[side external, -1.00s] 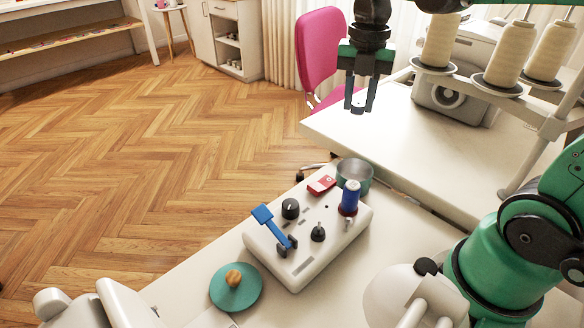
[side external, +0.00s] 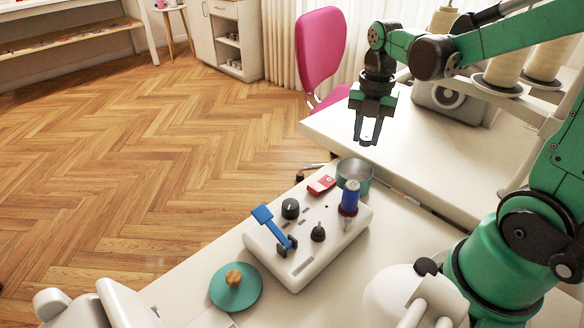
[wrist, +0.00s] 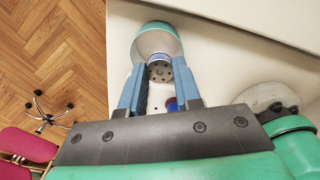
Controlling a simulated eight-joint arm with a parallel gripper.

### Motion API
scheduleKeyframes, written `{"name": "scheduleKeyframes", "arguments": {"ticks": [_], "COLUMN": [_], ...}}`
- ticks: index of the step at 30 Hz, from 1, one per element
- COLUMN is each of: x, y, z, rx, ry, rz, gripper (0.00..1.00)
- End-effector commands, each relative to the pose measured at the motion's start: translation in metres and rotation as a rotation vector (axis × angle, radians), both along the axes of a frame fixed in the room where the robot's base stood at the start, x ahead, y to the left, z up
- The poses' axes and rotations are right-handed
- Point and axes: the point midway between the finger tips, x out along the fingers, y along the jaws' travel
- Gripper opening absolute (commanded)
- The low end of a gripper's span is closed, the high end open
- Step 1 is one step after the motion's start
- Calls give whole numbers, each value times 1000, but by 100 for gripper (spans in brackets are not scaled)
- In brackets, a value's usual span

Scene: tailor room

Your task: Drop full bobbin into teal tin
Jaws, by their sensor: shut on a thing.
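The teal tin (side external: 366,183) stands open, without a lid, at the far end of the white bench. In the wrist view its teal rim (wrist: 151,26) and pale inside show just beyond my fingertips. My gripper (side external: 367,143) points down above the tin, a little to its right in the side view. In the wrist view my gripper (wrist: 160,86) is shut on the full bobbin (wrist: 159,71), a grey metal disc with holes and a bit of blue thread at its edge.
A white unit near the tin carries a blue thread spool (side external: 350,195), a red-and-white item (side external: 321,185), black knobs and a blue lever (side external: 264,218). A teal lid with a wooden knob (side external: 234,277) lies nearer. A white table (side external: 420,150) stands behind the tin.

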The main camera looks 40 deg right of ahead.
Motion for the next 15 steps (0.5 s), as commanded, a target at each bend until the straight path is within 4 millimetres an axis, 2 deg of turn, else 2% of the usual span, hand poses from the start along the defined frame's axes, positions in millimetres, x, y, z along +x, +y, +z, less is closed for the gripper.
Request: {"name": "scheduleKeyframes", "arguments": {"ticks": [3,4,7,15], "x": [0,0,0,0], "y": [0,0,0,0], "z": [0,0,0,0], "rx": [0,0,0,0], "ry": [0,0,0,0], "rz": [0,0,0,0], "gripper": [0,37,65,65]}}
